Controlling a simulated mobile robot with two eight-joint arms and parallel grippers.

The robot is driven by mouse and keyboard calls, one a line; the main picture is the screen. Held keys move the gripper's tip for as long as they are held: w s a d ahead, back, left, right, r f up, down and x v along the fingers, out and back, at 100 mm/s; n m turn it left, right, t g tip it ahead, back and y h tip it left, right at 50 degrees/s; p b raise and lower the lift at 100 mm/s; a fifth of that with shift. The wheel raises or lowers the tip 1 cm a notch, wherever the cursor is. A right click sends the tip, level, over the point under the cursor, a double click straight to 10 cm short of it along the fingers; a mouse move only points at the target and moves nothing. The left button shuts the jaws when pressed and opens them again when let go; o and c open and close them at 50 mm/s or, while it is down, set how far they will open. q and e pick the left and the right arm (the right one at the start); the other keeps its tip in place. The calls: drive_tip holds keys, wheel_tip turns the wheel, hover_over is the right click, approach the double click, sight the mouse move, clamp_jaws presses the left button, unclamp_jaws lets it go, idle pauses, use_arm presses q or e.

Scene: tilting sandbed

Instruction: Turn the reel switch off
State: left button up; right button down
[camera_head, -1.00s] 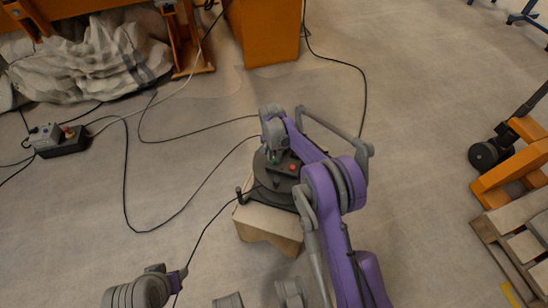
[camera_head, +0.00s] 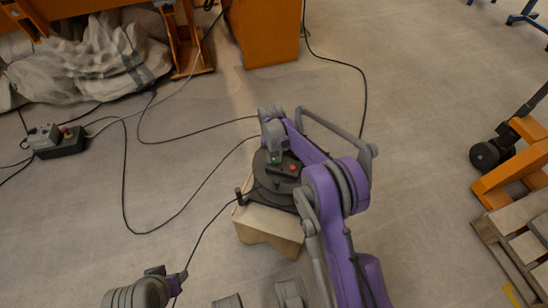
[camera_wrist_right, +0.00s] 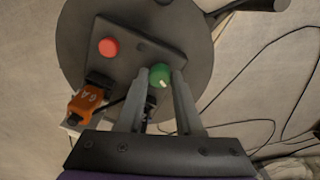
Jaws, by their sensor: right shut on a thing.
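The dark cable reel (camera_head: 262,194) lies flat on a light block, with a switch plate on its top. The plate carries a green knob (camera_wrist_right: 160,75) and a red round button (camera_wrist_right: 108,47); the red button shows in the head view too (camera_head: 293,168). A pale mark on the knob points down and right in the right wrist view. My right gripper (camera_wrist_right: 160,77) is shut on the green knob, one finger at each side. In the head view my right gripper (camera_head: 273,157) comes down from above. My left wrist shows at the lower left; its fingers cannot be made out.
An orange plug (camera_wrist_right: 85,104) sits beside the switch plate. The light block (camera_head: 268,222) stands on open floor. Black cables run left to a grey and black box (camera_head: 60,142). A wooden pallet (camera_head: 515,240) and an orange pallet truck (camera_head: 515,165) stand at the right.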

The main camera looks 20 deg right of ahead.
sight(273, 160)
drive_tip(key=c, duration=0.6)
unclamp_jaws()
drive_tip(key=r, duration=0.3)
drive_tip(key=r+p, duration=0.1)
drive_tip(key=r, duration=0.3)
drive_tip(key=r+p, duration=0.1)
drive_tip(key=r, duration=0.2)
drive_tip(key=shift+a+r, duration=0.25)
drive_tip(key=shift+r, duration=0.15)
drive_tip(key=shift+w, duration=0.1)
